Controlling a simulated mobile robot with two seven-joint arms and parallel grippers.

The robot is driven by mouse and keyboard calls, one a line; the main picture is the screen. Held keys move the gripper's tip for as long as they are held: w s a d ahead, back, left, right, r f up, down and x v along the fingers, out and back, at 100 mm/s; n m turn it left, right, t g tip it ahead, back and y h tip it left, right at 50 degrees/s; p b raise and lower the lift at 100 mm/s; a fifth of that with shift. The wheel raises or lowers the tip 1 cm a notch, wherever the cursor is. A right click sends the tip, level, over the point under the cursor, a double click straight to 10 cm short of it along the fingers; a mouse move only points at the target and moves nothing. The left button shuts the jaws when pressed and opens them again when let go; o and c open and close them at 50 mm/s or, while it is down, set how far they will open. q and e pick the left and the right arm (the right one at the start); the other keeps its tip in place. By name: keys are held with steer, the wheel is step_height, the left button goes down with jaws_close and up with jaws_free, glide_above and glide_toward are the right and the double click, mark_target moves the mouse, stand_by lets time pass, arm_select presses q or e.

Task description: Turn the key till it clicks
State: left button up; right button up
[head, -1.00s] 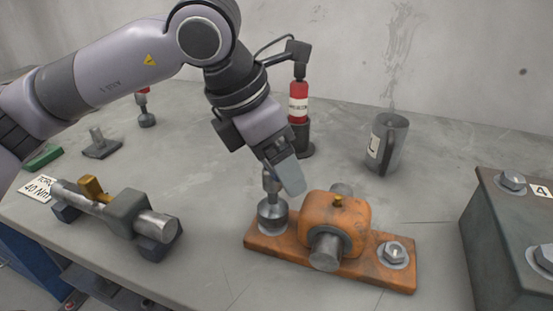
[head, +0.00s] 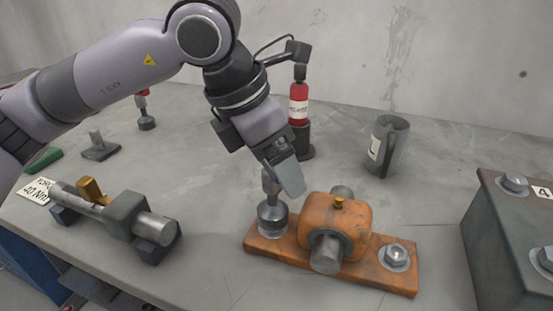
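In the head view a grey metal key (head: 272,211), a round socket with an upright stem, stands over the left end of an orange base plate (head: 345,268). My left gripper (head: 279,182) reaches down from above at the top of the stem. One broad grey finger shows on the right of the stem. The other finger is mostly hidden, so I cannot tell whether the grip is closed on the stem. The orange bearing block (head: 335,226) with a grey shaft sits mid-plate. A bare hex bolt (head: 397,256) is at the plate's right end. My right gripper is not in view.
A grey clamp-like tool with a brass lever (head: 125,215) lies at left, by a "40 Nm" label (head: 38,190). A bolted grey box (head: 500,235) bounds the right side.

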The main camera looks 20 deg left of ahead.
arm_select(q)
steer(key=shift+f+b, duration=0.75)
steer(key=shift+b, duration=0.1)
stand_by(0.6)
steer(key=o, duration=0.4)
steer(key=c, duration=0.8)
